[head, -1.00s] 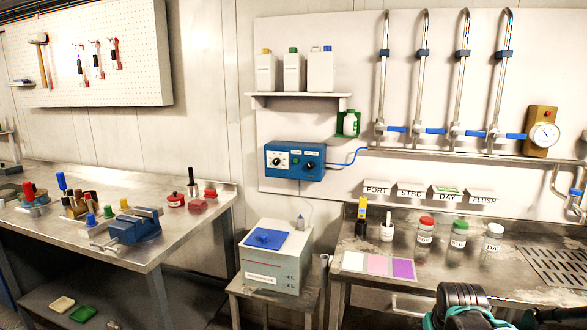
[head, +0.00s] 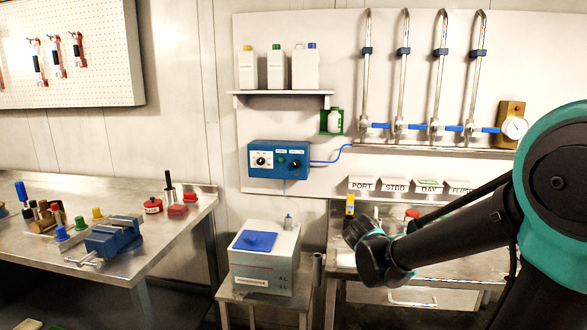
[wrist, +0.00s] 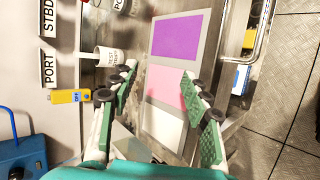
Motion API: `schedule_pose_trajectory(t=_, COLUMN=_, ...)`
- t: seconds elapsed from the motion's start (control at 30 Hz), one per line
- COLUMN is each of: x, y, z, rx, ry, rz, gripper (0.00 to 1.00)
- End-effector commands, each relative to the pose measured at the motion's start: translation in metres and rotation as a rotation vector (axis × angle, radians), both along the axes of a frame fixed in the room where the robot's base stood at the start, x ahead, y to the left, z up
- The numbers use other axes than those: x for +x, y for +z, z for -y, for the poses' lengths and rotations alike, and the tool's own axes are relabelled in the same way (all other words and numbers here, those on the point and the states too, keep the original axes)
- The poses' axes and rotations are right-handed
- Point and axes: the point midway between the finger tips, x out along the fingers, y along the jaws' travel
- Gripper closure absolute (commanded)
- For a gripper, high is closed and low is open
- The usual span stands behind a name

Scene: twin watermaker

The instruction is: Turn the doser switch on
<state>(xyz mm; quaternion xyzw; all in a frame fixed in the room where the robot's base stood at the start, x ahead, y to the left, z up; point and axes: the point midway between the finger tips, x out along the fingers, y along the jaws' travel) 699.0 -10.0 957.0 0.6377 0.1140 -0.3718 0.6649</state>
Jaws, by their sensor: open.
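The doser is a blue box (head: 279,160) on the white wall panel. Its front has a white dial (head: 261,160) at left and a dark knob (head: 295,164) at right; which one is the switch, and its setting, I cannot tell. Part of a blue box, seemingly the doser, shows at the lower left of the wrist view (wrist: 22,158). My gripper (wrist: 159,75) is open and empty, its green-padded fingers apart above the bench with the colour card. In the head view my arm is at lower right and the fingers cannot be made out.
The purple, pink and white colour card (wrist: 173,87), a white cup (wrist: 108,55) and a yellow meter (wrist: 68,96) lie below or beside my fingers. A grey box with blue top (head: 264,262) stands below the doser. A blue tube runs right from the doser.

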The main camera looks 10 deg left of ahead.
Motion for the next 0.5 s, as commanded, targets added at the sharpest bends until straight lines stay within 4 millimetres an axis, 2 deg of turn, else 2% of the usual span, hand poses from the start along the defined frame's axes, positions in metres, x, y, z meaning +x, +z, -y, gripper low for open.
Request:
schedule_pose_trajectory(t=0.03, x=0.020, y=0.014, z=-0.019, rx=-0.096, ry=0.086, rz=0.013, gripper=0.53)
schedule_pose_trajectory(t=0.07, x=0.031, y=0.023, z=-0.030, rx=-0.169, ry=0.143, rz=0.022, gripper=0.53)
schedule_pose_trajectory(t=0.13, x=0.061, y=0.049, z=-0.066, rx=-0.366, ry=0.289, rz=0.050, gripper=0.53)
schedule_pose_trajectory(t=0.23, x=0.097, y=0.090, z=-0.135, rx=-0.691, ry=0.499, rz=0.102, gripper=0.53)
schedule_pose_trajectory(t=0.3, x=0.113, y=0.114, z=-0.183, rx=-0.905, ry=0.614, rz=0.139, gripper=0.53)
schedule_pose_trajectory(t=0.4, x=0.124, y=0.141, z=-0.244, rx=-1.160, ry=0.725, rz=0.184, gripper=0.53)
schedule_pose_trajectory(t=0.5, x=0.127, y=0.157, z=-0.285, rx=-1.333, ry=0.784, rz=0.216, gripper=0.53)
